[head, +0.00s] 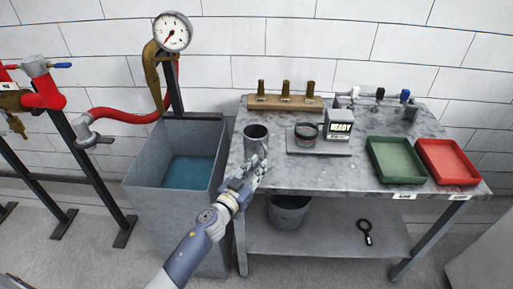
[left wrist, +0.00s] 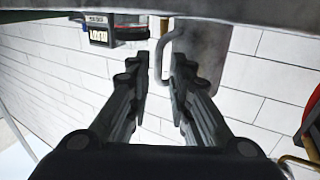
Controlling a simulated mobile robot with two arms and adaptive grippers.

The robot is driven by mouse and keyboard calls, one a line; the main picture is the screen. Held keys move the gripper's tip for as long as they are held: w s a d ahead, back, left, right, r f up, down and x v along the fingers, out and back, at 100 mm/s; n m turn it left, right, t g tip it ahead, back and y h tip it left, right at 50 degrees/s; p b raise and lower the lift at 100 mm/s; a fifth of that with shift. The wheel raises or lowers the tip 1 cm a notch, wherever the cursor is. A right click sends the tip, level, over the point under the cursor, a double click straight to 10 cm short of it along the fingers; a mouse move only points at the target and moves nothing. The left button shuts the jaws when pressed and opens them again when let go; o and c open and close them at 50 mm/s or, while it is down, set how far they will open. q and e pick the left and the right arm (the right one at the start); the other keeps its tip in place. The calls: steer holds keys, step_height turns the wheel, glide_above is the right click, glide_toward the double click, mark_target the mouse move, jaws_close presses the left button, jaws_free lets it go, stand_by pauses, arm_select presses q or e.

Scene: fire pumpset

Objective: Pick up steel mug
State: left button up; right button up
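The steel mug (head: 256,138) stands upright near the left front edge of the grey table. My left gripper (head: 257,172) is just in front of it, its fingers overlapping the mug's lower part in the head view. In the left wrist view the picture is upside down; the mug (left wrist: 203,45) hangs from the top with its handle (left wrist: 169,58) towards the fingers. There the left gripper (left wrist: 160,75) is open, with the handle showing in the gap between the fingertips. I cannot tell whether they touch. My right gripper is not in view.
On the table (head: 330,175) are a scale (head: 318,145) with a READY display (head: 340,127), a wooden block (head: 284,102) with brass nozzles, a green tray (head: 395,160) and a red tray (head: 447,162). A water tank (head: 180,205) stands left of the table.

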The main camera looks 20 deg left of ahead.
mark_target(265, 157)
arm_select(q)
steer(key=w, duration=0.3)
steer(key=shift+w+d, duration=0.35)
steer(key=shift+w, duration=0.3)
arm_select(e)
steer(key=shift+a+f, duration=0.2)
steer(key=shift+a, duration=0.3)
arm_select(q)
steer(key=shift+s, duration=0.1)
jaws_close()
steer(key=shift+r, duration=0.15)
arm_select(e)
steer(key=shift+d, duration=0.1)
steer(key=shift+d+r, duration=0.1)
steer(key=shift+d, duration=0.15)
